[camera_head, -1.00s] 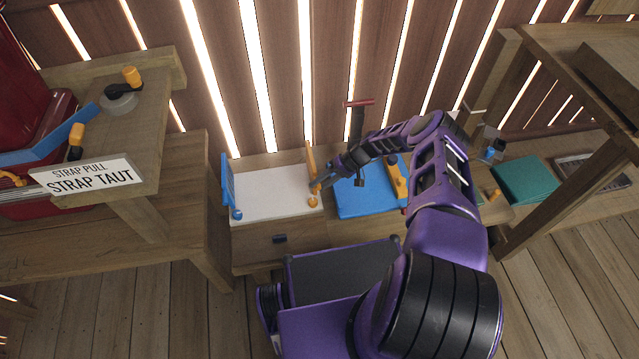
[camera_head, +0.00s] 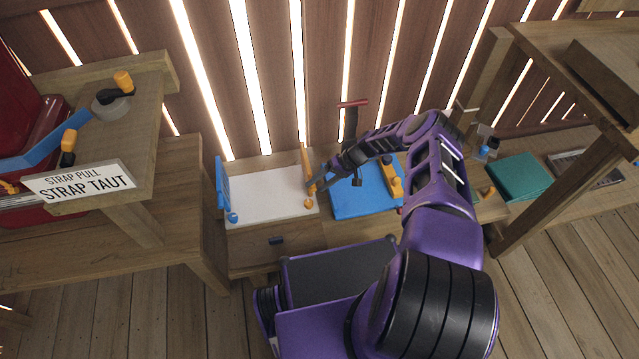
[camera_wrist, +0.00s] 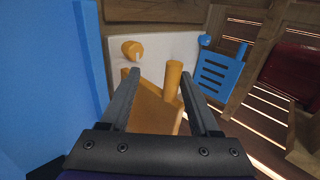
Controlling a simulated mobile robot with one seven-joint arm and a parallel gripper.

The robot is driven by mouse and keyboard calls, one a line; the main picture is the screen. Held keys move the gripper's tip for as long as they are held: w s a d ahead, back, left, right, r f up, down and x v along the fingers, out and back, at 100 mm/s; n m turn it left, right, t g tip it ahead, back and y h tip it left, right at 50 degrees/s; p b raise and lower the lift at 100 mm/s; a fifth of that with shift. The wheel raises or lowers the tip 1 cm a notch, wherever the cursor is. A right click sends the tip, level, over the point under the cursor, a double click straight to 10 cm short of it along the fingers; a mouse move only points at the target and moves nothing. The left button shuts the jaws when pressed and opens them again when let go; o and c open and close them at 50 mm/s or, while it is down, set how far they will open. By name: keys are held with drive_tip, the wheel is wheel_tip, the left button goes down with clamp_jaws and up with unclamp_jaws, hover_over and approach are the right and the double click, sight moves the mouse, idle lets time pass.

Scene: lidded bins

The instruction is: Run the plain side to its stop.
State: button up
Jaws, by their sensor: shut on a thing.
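The plain orange side (camera_head: 305,160) stands at the right edge of a white surface (camera_head: 268,196) on a low wooden unit. My gripper (camera_head: 315,187) reaches it from the right. In the wrist view, my gripper (camera_wrist: 160,78) is shut on the orange side (camera_wrist: 155,105), whose flat panel and round post (camera_wrist: 173,80) show between the fingers. The exact contact is partly hidden. An orange knob (camera_head: 308,204) sits at its front end. The slotted blue side (camera_head: 223,185) stands at the left edge, with a blue knob (camera_head: 233,218); its slots show in the wrist view (camera_wrist: 217,75).
A blue panel (camera_head: 355,205) lies right of the orange side, with a red-topped dark post (camera_head: 351,125) behind. A bench with a "STRAP PULL / STRAP TAUT" sign (camera_head: 80,181) stands left. A wooden table (camera_head: 575,75) stands right. The white surface between the sides is clear.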

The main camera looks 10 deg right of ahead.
drive_tip(key=shift+s+f, duration=0.1)
drive_tip(key=p+v, duration=0.1)
drive_tip(key=v, duration=1.6)
drive_tip(key=shift+d, duration=0.15)
